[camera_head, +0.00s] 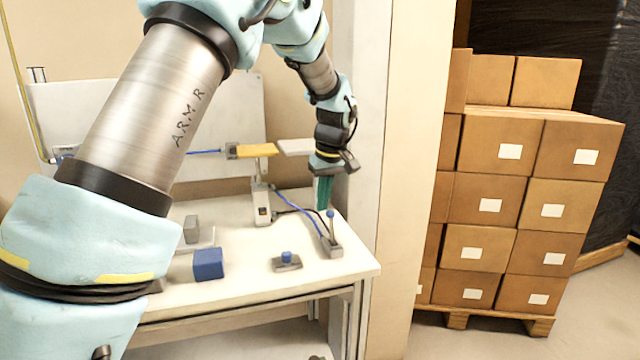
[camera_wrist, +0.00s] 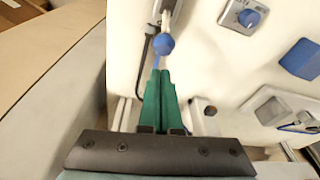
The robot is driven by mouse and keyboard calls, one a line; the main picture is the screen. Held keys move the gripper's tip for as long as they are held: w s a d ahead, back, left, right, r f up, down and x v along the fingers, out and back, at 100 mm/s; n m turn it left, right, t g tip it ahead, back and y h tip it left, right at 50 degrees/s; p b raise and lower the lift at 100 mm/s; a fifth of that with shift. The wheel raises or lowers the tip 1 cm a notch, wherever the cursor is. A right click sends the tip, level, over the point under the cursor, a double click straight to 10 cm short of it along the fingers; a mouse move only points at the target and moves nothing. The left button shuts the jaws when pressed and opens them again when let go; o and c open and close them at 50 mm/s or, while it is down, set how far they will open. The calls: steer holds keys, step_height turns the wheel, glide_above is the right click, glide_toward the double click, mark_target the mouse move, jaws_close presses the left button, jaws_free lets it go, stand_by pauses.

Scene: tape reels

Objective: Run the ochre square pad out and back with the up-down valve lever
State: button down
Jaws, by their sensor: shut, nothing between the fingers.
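The ochre square pad (camera_head: 257,150) sits at the top of a grey mechanism at the back of the table, next to a pale plate (camera_head: 296,147). The valve lever (camera_head: 330,214) has a blue ball knob and rises from a grey valve base (camera_head: 332,247) near the table's right edge. My gripper (camera_head: 323,205) has green fingers, shut and empty, pointing down near the lever's knob. In the wrist view the shut fingertips (camera_wrist: 159,74) lie just short of the blue knob (camera_wrist: 163,44). I cannot tell whether they touch it.
A blue rotary knob on a grey plate (camera_head: 287,262) and a blue block (camera_head: 208,264) stand on the white table (camera_head: 250,295). Blue tubing runs to the valve. A beige wall post (camera_head: 395,150) is close on the right. Stacked cartons (camera_head: 500,200) stand beyond it.

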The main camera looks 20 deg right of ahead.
steer(key=shift+s, duration=0.85)
steer(key=shift+s+b, duration=0.15)
steer(key=shift+b, duration=0.35)
